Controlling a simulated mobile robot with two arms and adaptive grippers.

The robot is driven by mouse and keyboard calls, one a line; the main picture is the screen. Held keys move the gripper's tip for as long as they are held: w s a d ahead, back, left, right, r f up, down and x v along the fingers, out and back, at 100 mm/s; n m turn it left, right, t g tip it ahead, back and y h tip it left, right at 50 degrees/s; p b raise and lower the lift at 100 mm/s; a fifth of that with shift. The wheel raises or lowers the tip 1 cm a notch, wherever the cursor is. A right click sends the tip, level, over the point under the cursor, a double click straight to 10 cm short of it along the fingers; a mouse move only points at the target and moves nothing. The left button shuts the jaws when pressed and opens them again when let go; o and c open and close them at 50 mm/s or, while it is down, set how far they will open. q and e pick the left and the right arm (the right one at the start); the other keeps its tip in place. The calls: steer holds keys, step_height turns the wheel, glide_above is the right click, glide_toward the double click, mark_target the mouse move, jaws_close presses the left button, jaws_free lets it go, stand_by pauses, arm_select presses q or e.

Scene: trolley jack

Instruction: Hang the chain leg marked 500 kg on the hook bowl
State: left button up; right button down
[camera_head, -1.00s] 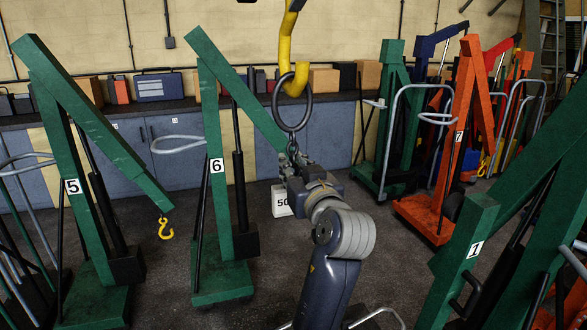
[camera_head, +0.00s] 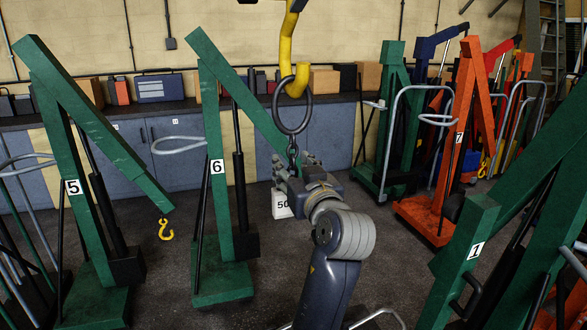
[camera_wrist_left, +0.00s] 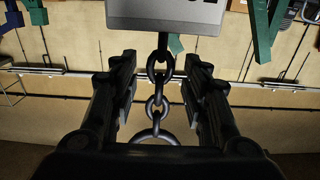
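The yellow hook (camera_head: 296,86) hangs at top centre in the head view. The dark ring (camera_head: 292,128) of the chain leg hangs at the hook bowl and appears threaded on it. The chain (camera_head: 293,153) runs straight down from the ring, and a pale tag (camera_head: 281,206) reading "50", the rest hidden, shows below my gripper. My left gripper (camera_head: 297,170) is at the chain just below the ring. In the left wrist view my left gripper (camera_wrist_left: 159,85) is open, with chain links (camera_wrist_left: 155,106) between its fingers, clear of both. The tag (camera_wrist_left: 165,14) also shows there.
Green cranes marked 5 (camera_head: 72,187) and 6 (camera_head: 217,167) stand at left, and one marked 1 (camera_head: 475,250) at front right. An orange crane marked 7 (camera_head: 459,138) stands at right. A workbench (camera_head: 170,150) lines the wall behind.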

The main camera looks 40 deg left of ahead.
arm_select(q)
steer(key=shift+d+f, duration=0.1)
steer(key=shift+f, duration=0.1)
steer(key=v, duration=0.7)
steer(key=s+d+f+m+h, duration=0.1)
steer(key=d+f+m+h, duration=0.25)
steer(key=f, duration=0.85)
steer(key=d+f+m+h, duration=0.3)
steer(key=f+m+h, duration=0.2)
steer(key=f, duration=0.8)
steer(key=s+d+f+m+g+h, duration=0.35)
steer(key=s+d+f, duration=0.25)
steer(key=s+f, duration=0.35)
steer(key=s+d+f+m+g+h, duration=0.2)
steer(key=s+d+f+h, duration=0.25)
steer(key=s+f, duration=0.5)
step_height(320, 180, down, 26)
steer(key=s+b, duration=0.2)
steer(key=s+a+f+g+b, duration=0.1)
steer(key=s+a+f+g, duration=0.1)
steer(key=s+f, duration=1.4)
step_height(320, 180, down, 3)
steer(key=shift+s+r+m+y+b, duration=0.15)
steer(key=shift+s+m+y+b, duration=0.15)
steer(key=shift+m+y, duration=0.1)
steer(key=shift+a, duration=0.15)
